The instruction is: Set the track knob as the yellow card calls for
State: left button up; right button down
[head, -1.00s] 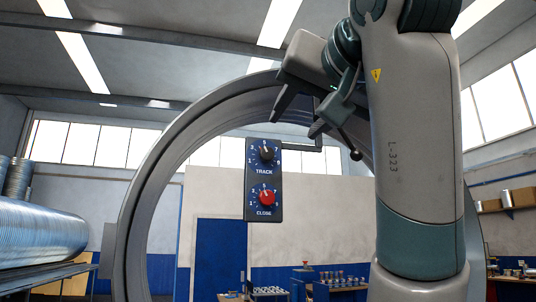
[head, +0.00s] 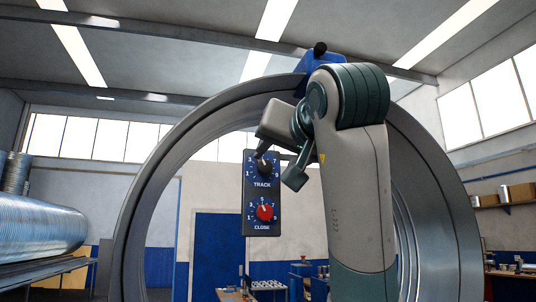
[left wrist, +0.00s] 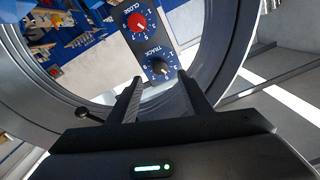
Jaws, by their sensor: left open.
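A dark control panel (head: 249,192) hangs inside a big metal ring. Its black track knob (head: 264,167) is above a red close knob (head: 265,212), each with a numbered dial. In the left wrist view the track knob (left wrist: 161,67) lies ahead between the finger lines, and the red knob (left wrist: 138,22) is beyond it. My left gripper (head: 275,163) is open in front of the panel's upper right; in the left wrist view its fingers (left wrist: 162,88) are spread, empty, with a gap before the track knob. The yellow card is not visible. My right gripper is not in view.
The metal ring (head: 144,170) surrounds the panel, with a blue unit (head: 323,68) on its top. A shiny spiral duct (head: 40,228) lies at the left. A workbench with small items stands far behind. A lever with a ball end (left wrist: 84,114) shows near my fingers.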

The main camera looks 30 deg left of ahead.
aim_at(266, 167)
pick_arm(q)
jog(key=p+x, duration=0.3)
jog(key=x, duration=0.3)
jog(key=shift+w+a+r, duration=0.1)
jog(key=shift+w+a, duration=0.35)
jog(key=shift+c, duration=0.7)
jog(key=c, duration=0.9)
